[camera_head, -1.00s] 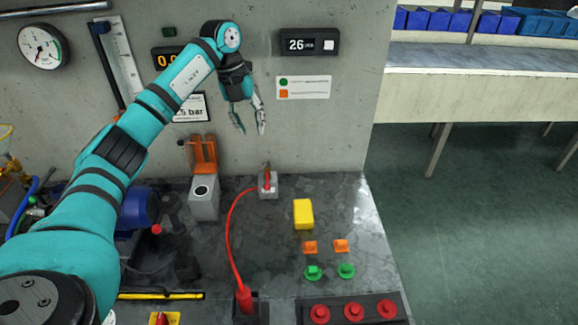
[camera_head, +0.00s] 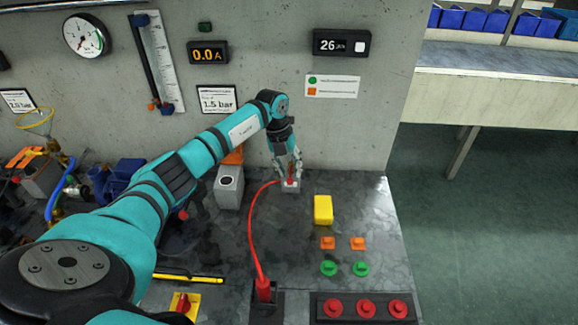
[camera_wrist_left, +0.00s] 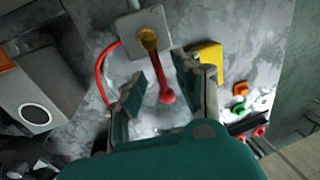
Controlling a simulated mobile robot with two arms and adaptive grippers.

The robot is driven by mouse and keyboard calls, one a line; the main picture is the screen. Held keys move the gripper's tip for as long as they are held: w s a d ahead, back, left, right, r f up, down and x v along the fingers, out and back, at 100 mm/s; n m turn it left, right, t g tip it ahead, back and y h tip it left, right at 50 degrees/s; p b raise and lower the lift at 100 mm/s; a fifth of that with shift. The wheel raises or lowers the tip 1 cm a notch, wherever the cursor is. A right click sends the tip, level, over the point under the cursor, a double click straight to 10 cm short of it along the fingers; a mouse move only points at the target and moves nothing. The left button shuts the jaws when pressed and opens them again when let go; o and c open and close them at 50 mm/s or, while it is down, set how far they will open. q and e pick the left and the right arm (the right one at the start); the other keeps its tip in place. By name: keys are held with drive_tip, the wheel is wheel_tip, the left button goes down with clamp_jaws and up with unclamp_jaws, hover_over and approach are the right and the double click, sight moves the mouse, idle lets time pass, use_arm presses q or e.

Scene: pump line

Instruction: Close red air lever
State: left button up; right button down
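The red air lever (camera_wrist_left: 160,75) sits on a brass fitting on a small grey block. In the head view the block (camera_head: 290,187) stands on the bench near the wall, and the lever is mostly hidden by my gripper. My left gripper (camera_head: 287,168) is just above the block, pointing down. In the left wrist view my left gripper (camera_wrist_left: 168,93) is open, and the lever's round end lies between its two fingers. I see no clear contact with either finger. My right gripper is not in view.
A red hose (camera_head: 251,225) runs from the block to a red plug (camera_head: 263,290). A yellow block (camera_head: 323,210) stands to the right, with orange and green pieces in front. A grey box (camera_head: 229,190) stands left. A red knob (camera_head: 183,304) sits at the front.

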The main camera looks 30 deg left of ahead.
use_arm(q)
drive_tip(key=shift+f, duration=0.1)
clamp_jaws()
idle(0.7)
drive_tip(key=shift+w+d+n+t+y+p, duration=0.1)
drive_tip(key=shift+w+d+n+y+p, duration=0.4)
drive_tip(key=shift+n, duration=2.5)
drive_tip(key=shift+w+d+n+t+y+p, duration=0.15)
drive_tip(key=shift+w+n+y+p, duration=0.7)
drive_tip(key=shift+n, duration=2.15)
drive_tip(key=shift+w+d+n+t+y+p, duration=0.25)
drive_tip(key=shift+w+n, duration=0.9)
drive_tip(key=shift+n, duration=1.85)
unclamp_jaws()
